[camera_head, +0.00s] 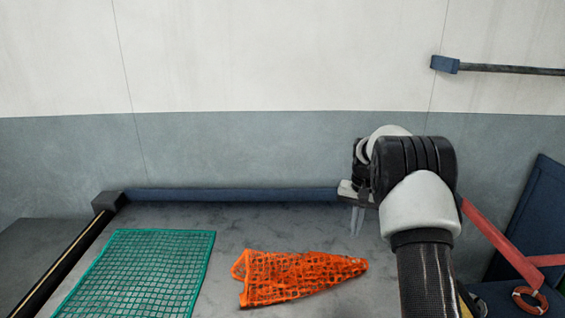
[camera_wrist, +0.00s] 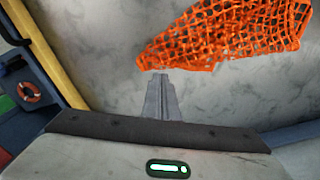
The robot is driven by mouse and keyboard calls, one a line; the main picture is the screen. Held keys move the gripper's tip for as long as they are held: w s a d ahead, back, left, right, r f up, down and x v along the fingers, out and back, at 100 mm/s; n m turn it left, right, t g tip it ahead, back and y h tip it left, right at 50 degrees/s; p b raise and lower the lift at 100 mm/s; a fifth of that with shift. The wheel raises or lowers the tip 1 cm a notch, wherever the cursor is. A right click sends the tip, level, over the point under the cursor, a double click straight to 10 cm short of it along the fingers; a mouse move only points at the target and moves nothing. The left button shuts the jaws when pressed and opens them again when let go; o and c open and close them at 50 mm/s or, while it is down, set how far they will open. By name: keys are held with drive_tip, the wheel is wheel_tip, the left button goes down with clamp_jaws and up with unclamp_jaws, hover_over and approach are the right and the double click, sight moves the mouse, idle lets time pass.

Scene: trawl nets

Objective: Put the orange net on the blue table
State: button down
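The orange net (camera_head: 295,276) lies folded into a rough wedge on a grey worktop (camera_head: 225,225). It also shows at the top of the wrist view (camera_wrist: 225,38). My gripper (camera_head: 357,220) is above the worktop, beyond and to the right of the net, pointing down. In the wrist view its fingers (camera_wrist: 161,95) are together with nothing between them, apart from the net. A dark blue surface (camera_head: 492,290) shows at the lower right, partly hidden by my arm; I cannot tell whether it is the blue table.
A green net (camera_head: 145,272) lies flat on the worktop's left. A blue rail (camera_head: 235,195) runs along the back edge. To the right are a red bar (camera_head: 500,243), an orange ring (camera_head: 530,299) and an upright blue panel (camera_head: 540,220). Worktop between the nets is bare.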

drive_tip(key=s+a+r+n+t+p, duration=0.1)
drive_tip(key=s+a+r+p, duration=0.15)
drive_tip(key=s+r, duration=0.85)
drive_tip(key=s+a+r+n+t+p, duration=0.1)
drive_tip(key=s+a+r+t, duration=0.15)
drive_tip(key=s+r, duration=0.75)
drive_tip(key=s+a+r+n+t+p, duration=0.1)
drive_tip(key=s+a+r, duration=0.1)
drive_tip(key=s, duration=0.6)
drive_tip(key=s+a+r+n+t+p, duration=0.1)
drive_tip(key=s+r, duration=0.3)
drive_tip(key=s, duration=0.5)
drive_tip(key=shift+a+r+n+p, duration=0.2)
drive_tip(key=shift+a+n+p, duration=0.25)
drive_tip(key=shift+a+n, duration=0.05)
drive_tip(key=shift+d, duration=0.1)
